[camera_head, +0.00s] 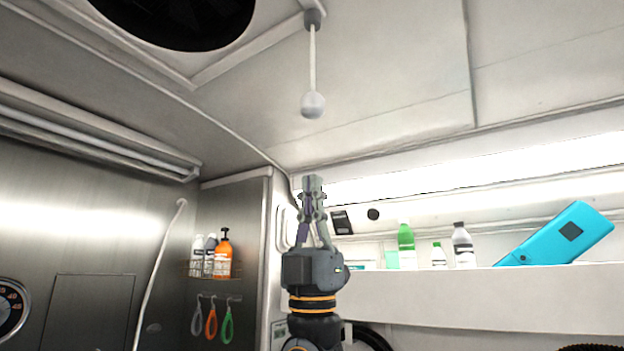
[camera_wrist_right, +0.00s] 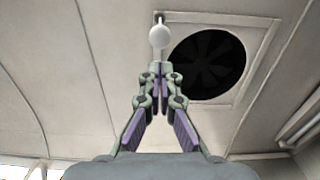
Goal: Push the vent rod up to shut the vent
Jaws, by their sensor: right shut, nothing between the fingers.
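The vent rod (camera_head: 312,58) hangs from the ceiling beside the vent and ends in a white ball knob (camera_head: 313,105). The vent (camera_head: 175,15) shows as a round dark opening at the top left. My right gripper (camera_head: 313,180) points up, shut and empty, below the knob with a clear gap between them. In the right wrist view, the knob (camera_wrist_right: 160,36) shows just beyond the fingertips (camera_wrist_right: 161,68), and the dark fan of the vent (camera_wrist_right: 208,62) is to the right. My left gripper is in neither view.
A white shelf (camera_head: 440,298) on the right holds several bottles and a turquoise device (camera_head: 562,234). Orange and pale bottles stand in a wall rack (camera_head: 208,272) on the left, with coloured loops hanging below.

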